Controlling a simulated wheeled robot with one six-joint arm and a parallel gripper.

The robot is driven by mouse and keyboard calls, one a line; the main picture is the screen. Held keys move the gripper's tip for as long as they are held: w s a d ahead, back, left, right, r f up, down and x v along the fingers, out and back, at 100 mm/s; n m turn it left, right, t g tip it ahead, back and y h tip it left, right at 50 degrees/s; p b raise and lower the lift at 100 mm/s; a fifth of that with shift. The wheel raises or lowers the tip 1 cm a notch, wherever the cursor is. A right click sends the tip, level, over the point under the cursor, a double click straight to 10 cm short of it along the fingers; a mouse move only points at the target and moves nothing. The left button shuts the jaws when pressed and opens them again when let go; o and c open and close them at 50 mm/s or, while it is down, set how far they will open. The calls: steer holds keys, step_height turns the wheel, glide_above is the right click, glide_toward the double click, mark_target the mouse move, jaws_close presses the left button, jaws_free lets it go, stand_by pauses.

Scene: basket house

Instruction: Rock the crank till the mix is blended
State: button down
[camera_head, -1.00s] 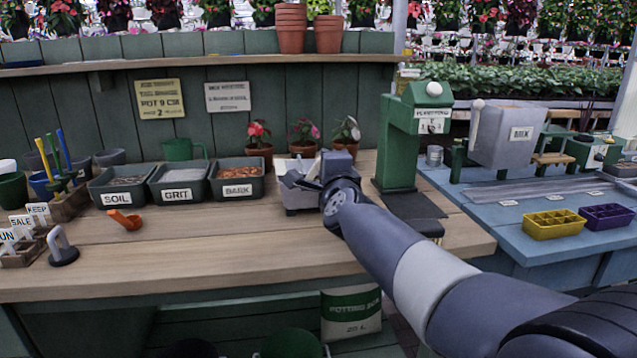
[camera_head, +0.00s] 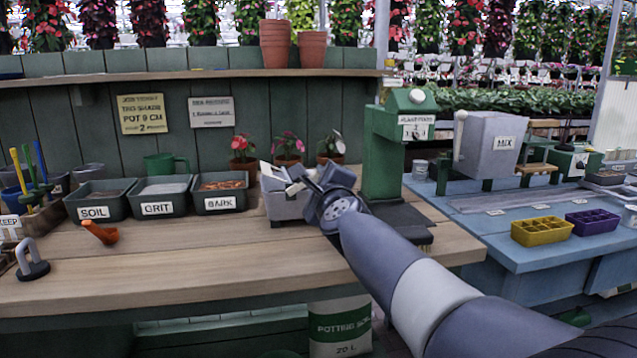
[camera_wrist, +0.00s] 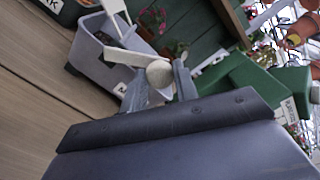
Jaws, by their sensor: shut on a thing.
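A light grey tub (camera_head: 284,206) stands on the wooden bench, just left of my gripper (camera_head: 312,182). In the wrist view the tub (camera_wrist: 95,62) is at upper left, with a white crank arm (camera_wrist: 122,57) reaching from it to a pale round knob (camera_wrist: 159,74). My gripper (camera_wrist: 160,84) is shut on this knob, one finger on each side.
Bins of soil (camera_head: 98,198), grit (camera_head: 158,196) and bark (camera_head: 220,192) stand left of the tub. Potted flowers (camera_head: 288,150) are behind it. A green plant food dispenser (camera_head: 388,150) stands close on the right.

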steer(key=c, duration=1.1)
jaws_free()
steer(key=shift+s, duration=0.1)
steer(key=v, duration=1)
steer(key=shift+s, duration=0.3)
steer(key=shift+d, duration=0.1)
steer(key=shift+c, duration=0.2)
